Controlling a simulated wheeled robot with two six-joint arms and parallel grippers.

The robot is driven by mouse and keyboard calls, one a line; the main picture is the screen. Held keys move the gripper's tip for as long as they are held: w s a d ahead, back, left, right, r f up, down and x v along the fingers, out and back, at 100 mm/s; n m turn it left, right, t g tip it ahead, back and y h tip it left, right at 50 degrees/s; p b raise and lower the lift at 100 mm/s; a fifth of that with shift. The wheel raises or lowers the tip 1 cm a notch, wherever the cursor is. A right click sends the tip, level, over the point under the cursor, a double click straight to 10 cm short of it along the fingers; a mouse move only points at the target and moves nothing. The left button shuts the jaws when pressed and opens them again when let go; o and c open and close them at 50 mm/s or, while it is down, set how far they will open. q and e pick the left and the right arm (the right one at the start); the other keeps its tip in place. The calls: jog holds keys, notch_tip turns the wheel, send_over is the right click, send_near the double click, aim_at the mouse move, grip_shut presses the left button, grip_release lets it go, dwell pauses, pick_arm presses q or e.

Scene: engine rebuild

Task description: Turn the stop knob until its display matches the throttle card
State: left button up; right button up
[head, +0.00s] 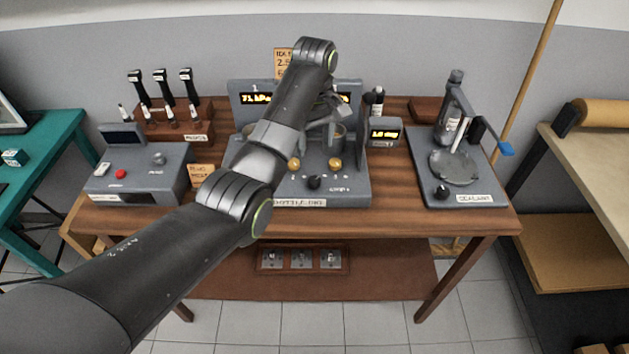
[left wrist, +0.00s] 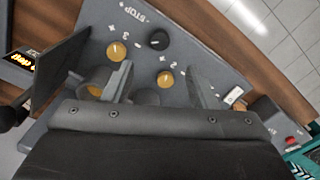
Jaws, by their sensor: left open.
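The throttle rig (head: 350,190) is a grey bench unit in the middle of the table. The black stop knob (head: 314,182) is on its front top, and it also shows beside the STOP label in the left wrist view (left wrist: 158,40). A small display (head: 384,135) at the rig's right seems to read 1.0 deg. The orange card (head: 283,58) behind the rig is partly hidden by my arm. My left gripper (head: 328,128) is open above the rig. In the left wrist view its fingers (left wrist: 160,84) are spread and apart from the stop knob. My right gripper is out of view.
Two brass knobs (head: 293,164) (head: 335,163) stand behind the stop knob. A rig readout (head: 256,98) shows about 71 kPa. A grey box with a red button (head: 120,173) is left; a sealant stand (head: 455,165) is right.

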aim_at(314, 180)
pick_arm(q)
notch_tip(314, 180, down, 10)
jog(key=shift+p, duration=0.95)
jog(key=shift+f, duration=0.7)
jog(key=c, duration=1)
